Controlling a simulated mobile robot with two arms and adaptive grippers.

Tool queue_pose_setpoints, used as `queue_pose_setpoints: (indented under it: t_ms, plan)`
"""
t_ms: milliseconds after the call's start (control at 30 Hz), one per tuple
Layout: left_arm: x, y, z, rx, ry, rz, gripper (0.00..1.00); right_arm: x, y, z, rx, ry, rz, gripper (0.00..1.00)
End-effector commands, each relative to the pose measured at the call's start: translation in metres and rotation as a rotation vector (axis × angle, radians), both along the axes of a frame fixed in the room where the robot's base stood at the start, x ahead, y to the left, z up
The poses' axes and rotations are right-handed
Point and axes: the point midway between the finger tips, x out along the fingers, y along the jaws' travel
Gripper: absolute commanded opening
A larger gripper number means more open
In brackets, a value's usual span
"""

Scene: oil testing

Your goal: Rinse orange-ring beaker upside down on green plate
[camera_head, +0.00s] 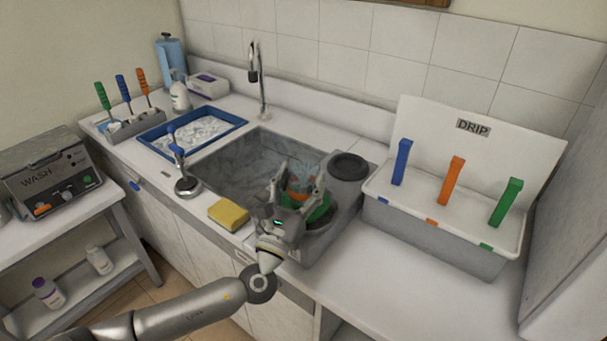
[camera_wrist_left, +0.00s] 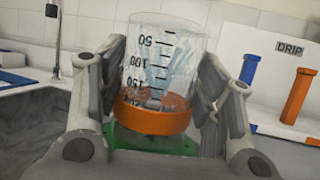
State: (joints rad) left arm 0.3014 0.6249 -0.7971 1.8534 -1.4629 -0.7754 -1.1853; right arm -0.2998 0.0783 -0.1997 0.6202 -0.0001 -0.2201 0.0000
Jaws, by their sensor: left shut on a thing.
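The orange-ring beaker (camera_head: 301,184) is clear, with an orange band and a printed scale. In the left wrist view the beaker (camera_wrist_left: 165,60) is upside down, its scale inverted and its orange ring at the bottom. My left gripper (camera_head: 298,192) is shut on it, one finger on each side. The green plate (camera_head: 319,212) lies under the beaker on a grey unit at the sink's right end. It also shows just below the ring in the left wrist view (camera_wrist_left: 150,142). I cannot tell whether they touch. My right gripper is not in view.
The sink (camera_head: 240,165) with its tap (camera_head: 260,85) is left of the beaker. A yellow sponge (camera_head: 228,215) lies at the front edge. A DRIP rack (camera_head: 430,245) with blue, orange and green posts stands to the right. Clear counter lies in front of it.

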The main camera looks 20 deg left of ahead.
Motion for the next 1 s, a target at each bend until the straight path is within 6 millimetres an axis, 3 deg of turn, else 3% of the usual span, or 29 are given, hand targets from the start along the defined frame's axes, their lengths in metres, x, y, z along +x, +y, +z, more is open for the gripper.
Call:
queue_pose_setpoints:
  t_ms: [700, 1000]
  plan:
    - [0.000, 0.000, 0.061, -0.001, -0.001, 0.000, 0.36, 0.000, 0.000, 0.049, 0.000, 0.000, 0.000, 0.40]
    - [0.000, 0.000, 0.062, -0.001, -0.001, 0.001, 0.36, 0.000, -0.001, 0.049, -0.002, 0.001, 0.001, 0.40]
